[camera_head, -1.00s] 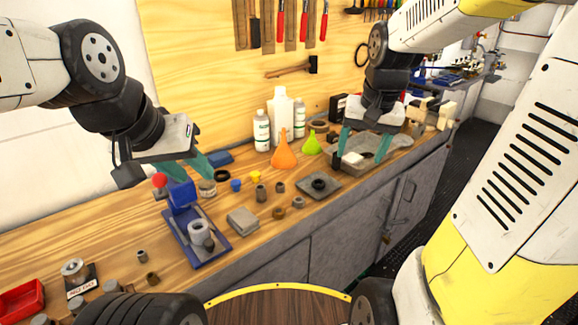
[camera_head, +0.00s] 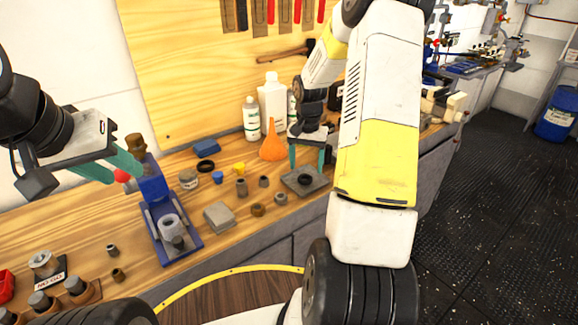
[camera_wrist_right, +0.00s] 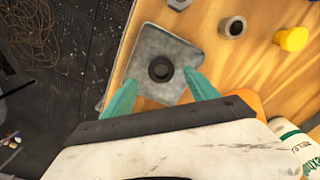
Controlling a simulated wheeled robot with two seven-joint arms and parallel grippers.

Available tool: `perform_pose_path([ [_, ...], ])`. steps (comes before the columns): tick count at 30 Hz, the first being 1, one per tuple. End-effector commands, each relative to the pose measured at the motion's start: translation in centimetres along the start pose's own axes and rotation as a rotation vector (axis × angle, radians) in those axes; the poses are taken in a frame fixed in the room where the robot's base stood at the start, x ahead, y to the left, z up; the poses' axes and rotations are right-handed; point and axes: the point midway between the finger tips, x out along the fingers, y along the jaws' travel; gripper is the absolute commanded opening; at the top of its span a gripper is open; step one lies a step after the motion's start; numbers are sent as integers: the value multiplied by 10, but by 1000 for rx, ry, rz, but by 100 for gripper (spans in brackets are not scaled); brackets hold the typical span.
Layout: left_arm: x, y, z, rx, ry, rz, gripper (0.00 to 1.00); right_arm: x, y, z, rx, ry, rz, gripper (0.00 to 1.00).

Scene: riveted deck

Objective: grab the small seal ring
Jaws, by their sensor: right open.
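A small dark ring (camera_head: 305,180), which looks like the seal ring, lies on a grey square plate (camera_head: 318,184) near the bench's front edge. It also shows in the right wrist view (camera_wrist_right: 161,69). My right gripper (camera_head: 306,162) is open and empty, pointing down over the plate. In the right wrist view its fingertips (camera_wrist_right: 160,84) lie either side of the ring, slightly nearer the camera's lower edge; I see no contact. A wider black ring (camera_head: 205,165) lies further back.
The blue press (camera_head: 153,190) stands at left. A grey block (camera_head: 219,216), small bushings (camera_head: 242,187) and a yellow cap (camera_head: 239,168) lie left of the plate. An orange funnel (camera_head: 272,148) and white bottles (camera_head: 272,105) stand behind it.

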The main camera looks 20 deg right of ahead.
Motion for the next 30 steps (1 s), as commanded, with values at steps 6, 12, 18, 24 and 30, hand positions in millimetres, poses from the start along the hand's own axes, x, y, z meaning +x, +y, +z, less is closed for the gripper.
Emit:
perform_pose_path([
  [6,0,0,0,0,0,0,36,34,-2,-1,-1,-3,0,68],
  [12,0,0,0,0,0,0,36,43,-2,-2,-1,0,-1,68],
  [18,0,0,0,0,0,0,36,43,-2,-2,-1,0,-1,58],
  [24,0,0,0,0,0,0,36,43,-2,-2,-1,0,0,19],
  [30,0,0,0,0,0,0,36,43,-2,-2,-1,0,0,4],
])
